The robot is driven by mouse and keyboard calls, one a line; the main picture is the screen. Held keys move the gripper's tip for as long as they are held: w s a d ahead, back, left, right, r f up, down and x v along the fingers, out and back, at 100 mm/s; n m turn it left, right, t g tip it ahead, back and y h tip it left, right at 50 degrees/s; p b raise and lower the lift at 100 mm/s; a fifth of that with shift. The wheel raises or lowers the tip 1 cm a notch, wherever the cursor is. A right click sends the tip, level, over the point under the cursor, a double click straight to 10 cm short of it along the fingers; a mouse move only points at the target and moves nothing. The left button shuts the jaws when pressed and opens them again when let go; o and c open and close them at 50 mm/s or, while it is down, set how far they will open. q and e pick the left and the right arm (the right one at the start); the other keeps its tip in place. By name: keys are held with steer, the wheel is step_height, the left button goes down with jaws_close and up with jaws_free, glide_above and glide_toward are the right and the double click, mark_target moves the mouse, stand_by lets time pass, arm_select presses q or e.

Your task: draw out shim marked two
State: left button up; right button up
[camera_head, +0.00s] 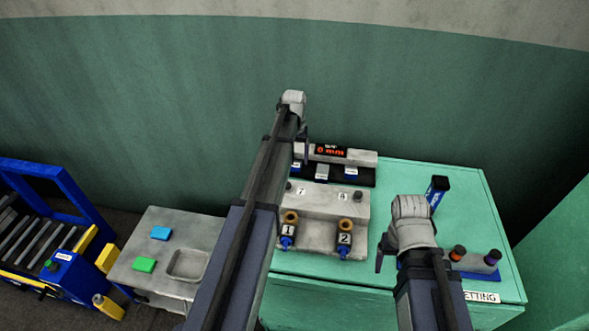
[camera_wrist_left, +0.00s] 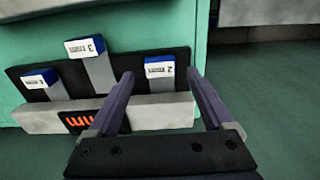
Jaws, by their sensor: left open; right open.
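Three flat grey shims with blue-edged white labels sit in a dark rack in the left wrist view. The shim marked two (camera_wrist_left: 160,72) is rightmost there, shim three (camera_wrist_left: 88,50) is in the middle, shim one (camera_wrist_left: 38,79) is at left. My left gripper (camera_wrist_left: 158,76) is open, with the end of shim two showing between its fingers; contact cannot be told. In the head view my left gripper (camera_head: 303,145) is above the rack's left end, its arm covering part of the scene. My right gripper (camera_head: 388,260) is open and empty, low at the cabinet's right side.
A red display (camera_head: 330,151) stands behind the rack (camera_head: 335,180). A metal table (camera_head: 205,230) is at left.

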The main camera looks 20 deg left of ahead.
mark_target(294, 165)
arm_select(q)
step_height(294, 165, down, 3)
steer(key=shift+f+b, duration=0.2)
steer(key=shift+b, duration=0.95)
arm_select(e)
step_height(294, 165, down, 3)
steer(key=shift+f, duration=0.15)
arm_select(q)
steer(key=shift+r, duration=0.1)
jaws_close()
